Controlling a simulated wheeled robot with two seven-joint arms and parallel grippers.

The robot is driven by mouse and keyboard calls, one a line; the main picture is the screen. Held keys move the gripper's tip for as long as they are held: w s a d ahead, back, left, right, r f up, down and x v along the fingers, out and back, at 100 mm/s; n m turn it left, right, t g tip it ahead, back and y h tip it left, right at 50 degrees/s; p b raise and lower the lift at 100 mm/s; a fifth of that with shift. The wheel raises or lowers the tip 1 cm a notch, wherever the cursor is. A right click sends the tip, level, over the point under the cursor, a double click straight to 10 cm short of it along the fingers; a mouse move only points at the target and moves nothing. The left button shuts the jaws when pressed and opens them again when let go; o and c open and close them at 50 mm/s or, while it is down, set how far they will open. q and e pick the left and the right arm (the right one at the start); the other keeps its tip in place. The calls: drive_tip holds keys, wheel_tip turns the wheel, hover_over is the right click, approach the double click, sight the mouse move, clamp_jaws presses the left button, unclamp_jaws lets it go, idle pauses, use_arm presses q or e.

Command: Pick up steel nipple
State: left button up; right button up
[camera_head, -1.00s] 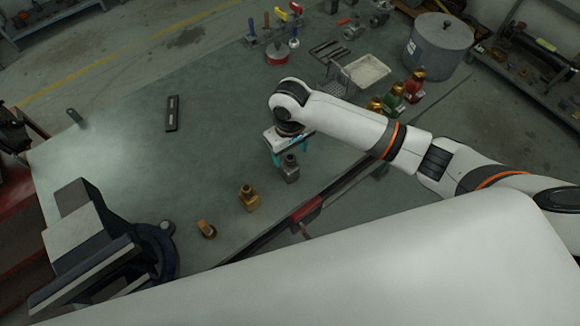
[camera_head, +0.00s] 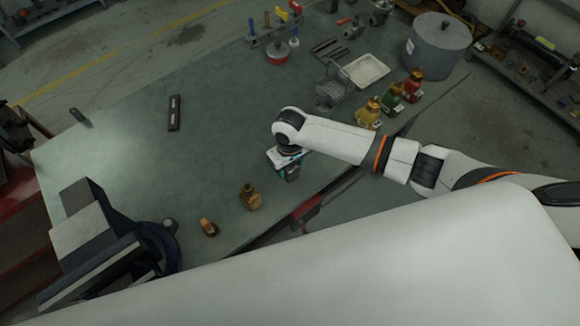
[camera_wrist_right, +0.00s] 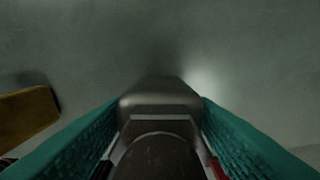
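The steel nipple, a grey metal fitting, is at my right gripper (camera_head: 289,172) in the head view, mostly hidden beneath the wrist. In the right wrist view the nipple (camera_wrist_right: 160,105) is between the two teal fingers of the right gripper (camera_wrist_right: 160,100). Its wider grey body spans nearly the whole gap near the fingertips, and its dark round neck is closer to the camera. I cannot tell whether the fingers press on it or only stand beside it. My left gripper is not in view.
A brass fitting (camera_head: 250,197) and a smaller bronze one (camera_head: 208,228) stand to the lower left on the workbench (camera_head: 200,160). A vise (camera_head: 110,235) is at the left front. The bench's middle is clear.

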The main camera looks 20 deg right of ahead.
drive_tip(key=shift+w+r, duration=0.1)
drive_tip(key=c, duration=1)
